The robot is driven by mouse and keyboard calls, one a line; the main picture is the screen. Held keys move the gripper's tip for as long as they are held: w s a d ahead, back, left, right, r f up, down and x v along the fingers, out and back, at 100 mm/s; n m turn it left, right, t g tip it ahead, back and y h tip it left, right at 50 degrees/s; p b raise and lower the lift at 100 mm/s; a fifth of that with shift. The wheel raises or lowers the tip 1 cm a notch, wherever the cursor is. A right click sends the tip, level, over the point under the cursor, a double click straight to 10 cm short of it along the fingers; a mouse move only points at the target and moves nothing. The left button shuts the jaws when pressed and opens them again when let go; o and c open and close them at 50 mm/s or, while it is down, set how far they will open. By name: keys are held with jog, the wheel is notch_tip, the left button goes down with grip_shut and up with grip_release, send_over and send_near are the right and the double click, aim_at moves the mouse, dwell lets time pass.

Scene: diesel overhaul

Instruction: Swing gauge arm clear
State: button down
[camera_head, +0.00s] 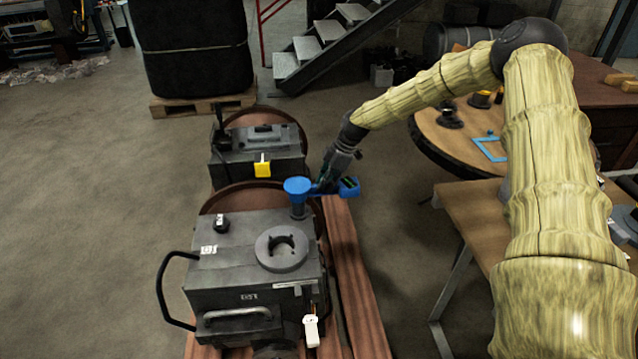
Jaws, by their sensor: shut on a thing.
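The blue gauge arm (298,186) has a round disc at its left end, above a short dark post on the rear right corner of the near grey machine block (215,262). It reaches right, past the block's edge, to a blue boxy end. My gripper (328,184) comes down from the upper right and is shut on the gauge arm between the disc and the boxy end. The fingertips are small and partly hidden against the arm. A dark ring with an open centre (281,249) lies on top of the block, in front of the post and apart from the gauge arm.
A second grey block (258,155) with a yellow tag stands behind. A black handle (168,290) sticks out left of the near block. Reddish beams (352,285) run along its right. A round table (455,140) and a brown bench (475,215) stand right. Floor at left is clear.

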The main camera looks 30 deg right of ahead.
aim_at(340, 183)
dwell(0.3)
jog(key=c, duration=1.4)
grip_release()
jog(key=shift+o, duration=0.2)
jog(key=shift+r, duration=0.1)
jog(key=v, duration=1.1)
jog(key=shift+d+r, duration=0.2)
jog(key=shift+r, duration=0.15)
